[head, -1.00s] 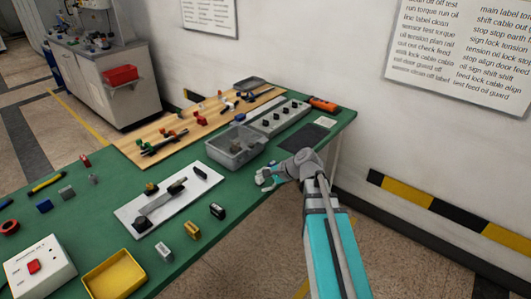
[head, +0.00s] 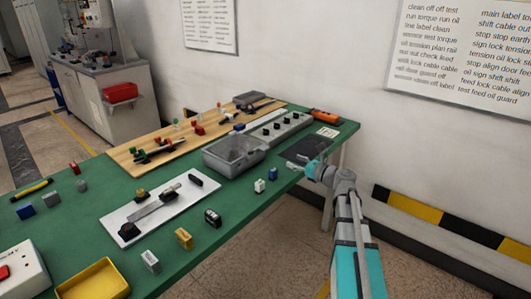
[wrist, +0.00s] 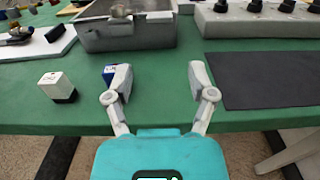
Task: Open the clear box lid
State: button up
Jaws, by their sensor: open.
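The clear box is a grey, see-through-topped bin (head: 235,153) on the green table, in front of the wooden board. In the wrist view its near wall (wrist: 125,38) is at the top left, with a small round knob (wrist: 121,12) above the near rim. No raised lid shows; the lid's edges are hard to make out. My gripper (wrist: 159,80) is open and empty, its fingers apart over the table's front strip, nearer to me than the box and to its right. In the head view my gripper (head: 312,170) is by the table edge, not touching the box.
A white block (head: 259,186) and a blue block (head: 272,174) stand before the box; the left finger partly hides the blue one in the wrist view. A dark mat (head: 303,149) and a grey knob panel (head: 280,128) lie right of the box. A white board (head: 150,212) lies left.

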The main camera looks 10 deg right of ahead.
aim_at(267, 148)
jog(key=shift+w+a, duration=0.1)
jog(key=x, duration=1.3)
jog(key=shift+w+a, duration=0.2)
jog(key=shift+w, duration=0.05)
grip_shut()
dwell(0.4)
jog(key=shift+d+r, duration=0.15)
